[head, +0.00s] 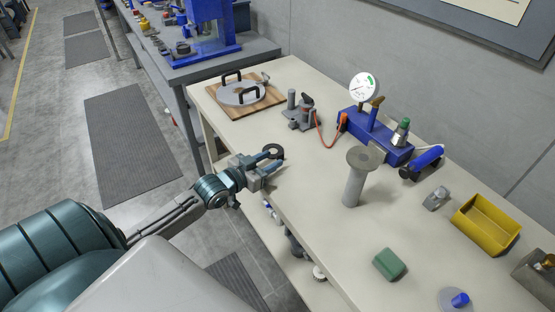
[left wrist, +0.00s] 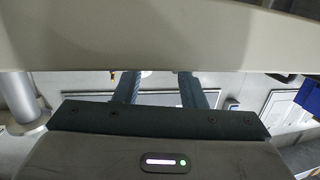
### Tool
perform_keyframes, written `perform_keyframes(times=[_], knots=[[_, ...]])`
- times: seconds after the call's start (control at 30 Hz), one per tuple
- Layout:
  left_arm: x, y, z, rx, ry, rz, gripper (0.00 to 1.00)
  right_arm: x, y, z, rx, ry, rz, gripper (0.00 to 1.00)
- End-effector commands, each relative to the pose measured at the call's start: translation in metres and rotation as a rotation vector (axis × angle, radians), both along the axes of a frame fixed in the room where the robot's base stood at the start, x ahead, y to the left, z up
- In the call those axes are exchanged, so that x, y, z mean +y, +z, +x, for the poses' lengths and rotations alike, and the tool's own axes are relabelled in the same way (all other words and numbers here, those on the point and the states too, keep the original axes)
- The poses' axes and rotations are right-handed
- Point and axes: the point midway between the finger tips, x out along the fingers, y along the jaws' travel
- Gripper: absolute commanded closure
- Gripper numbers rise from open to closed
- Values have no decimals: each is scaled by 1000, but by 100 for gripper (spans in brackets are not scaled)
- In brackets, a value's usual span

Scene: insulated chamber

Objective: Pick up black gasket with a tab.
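A black ring (head: 273,150), which looks like the gasket, is near the table's left edge in the head view. Its tab cannot be made out. My left gripper (head: 272,163) reaches over that edge, with its fingers right beside the ring and partly overlapping it in the picture. I cannot tell whether they touch. In the left wrist view my left gripper (left wrist: 158,78) shows two fingers standing apart with nothing visible between them. The ring cannot be made out there. My right gripper is not in view.
On the beige table (head: 310,215) are a grey post with a round top (head: 353,190), a blue gauge stand (head: 375,137), a green block (head: 389,264) and a yellow bin (head: 485,222). A round plate with black handles (head: 238,93) lies at the far end.

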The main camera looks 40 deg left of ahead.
Motion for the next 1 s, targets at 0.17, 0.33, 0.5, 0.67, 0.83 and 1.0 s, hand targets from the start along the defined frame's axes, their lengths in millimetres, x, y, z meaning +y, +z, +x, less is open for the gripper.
perform_keyframes(times=[0.17,0.33,0.5,0.67,0.83,1.0], knots=[[-2,-2,9,0,-2,-2,63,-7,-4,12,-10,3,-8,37],[-7,-6,28,-3,0,-6,63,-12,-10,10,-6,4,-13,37],[-11,-10,49,-1,0,-4,63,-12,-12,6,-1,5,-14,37],[-13,-11,57,0,-2,0,63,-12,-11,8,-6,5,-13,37],[-13,-11,56,0,-2,0,63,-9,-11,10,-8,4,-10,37],[-13,-11,56,0,-2,0,91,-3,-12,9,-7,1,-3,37]])
